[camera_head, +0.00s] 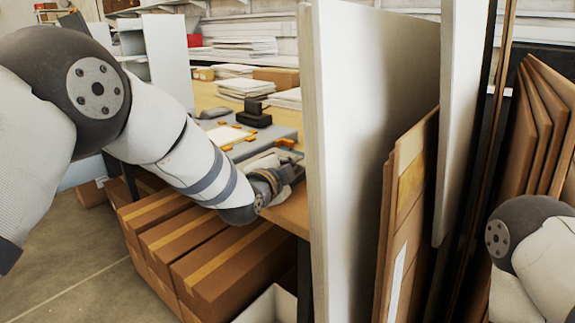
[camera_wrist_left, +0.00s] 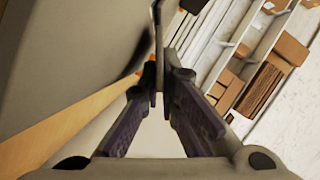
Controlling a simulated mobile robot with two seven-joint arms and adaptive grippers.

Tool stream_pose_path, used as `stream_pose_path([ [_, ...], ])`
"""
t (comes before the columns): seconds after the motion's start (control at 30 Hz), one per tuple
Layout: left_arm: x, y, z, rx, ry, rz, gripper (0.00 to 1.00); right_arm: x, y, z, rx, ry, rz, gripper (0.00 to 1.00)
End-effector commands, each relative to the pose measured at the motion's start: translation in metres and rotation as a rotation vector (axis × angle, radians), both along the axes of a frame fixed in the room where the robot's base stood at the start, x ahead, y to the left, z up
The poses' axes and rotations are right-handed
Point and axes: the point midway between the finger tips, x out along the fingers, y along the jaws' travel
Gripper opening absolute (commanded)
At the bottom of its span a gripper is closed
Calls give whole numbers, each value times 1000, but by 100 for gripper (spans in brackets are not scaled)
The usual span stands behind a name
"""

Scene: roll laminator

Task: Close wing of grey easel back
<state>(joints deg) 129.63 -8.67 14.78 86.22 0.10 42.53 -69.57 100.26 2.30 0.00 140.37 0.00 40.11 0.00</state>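My left gripper (camera_head: 290,172) is low over the front of the table, partly hidden by the tall white panel. In the left wrist view its fingertips (camera_wrist_left: 164,76) are close together, with a thin grey strip (camera_wrist_left: 157,38) running up from between them. The strip looks like the wing of the grey easel back seen edge-on; its angle is hard to judge. A broad grey surface (camera_wrist_left: 70,55) beside it is blurred, and I cannot tell if it is the easel back. My right arm shows at the lower right, its gripper out of view.
A tall white panel (camera_head: 365,130) and brown boards (camera_head: 408,190) stand right of the left gripper. A grey machine (camera_head: 245,137) with orange parts and a black block (camera_head: 254,117) are further back on the table. Cardboard boxes (camera_head: 235,262) sit below.

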Motion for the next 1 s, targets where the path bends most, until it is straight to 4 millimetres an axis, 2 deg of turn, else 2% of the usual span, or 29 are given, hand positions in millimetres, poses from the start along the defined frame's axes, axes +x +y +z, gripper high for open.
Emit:
stream_pose_path([
  [0.07,0,1,-1,0,3,1,0,0,0,0,0,1,0,40],
  [0.1,0,1,-1,0,3,1,12,0,0,0,0,1,0,40],
  [0.17,0,1,-1,-1,3,1,24,0,0,0,0,1,0,40],
  [0.57,-6,2,0,0,5,0,24,0,0,0,0,1,0,40],
  [0.83,-51,16,10,1,3,0,24,0,0,0,0,0,0,40],
  [1.0,-71,22,15,0,1,0,24,0,0,0,0,0,0,40],
])
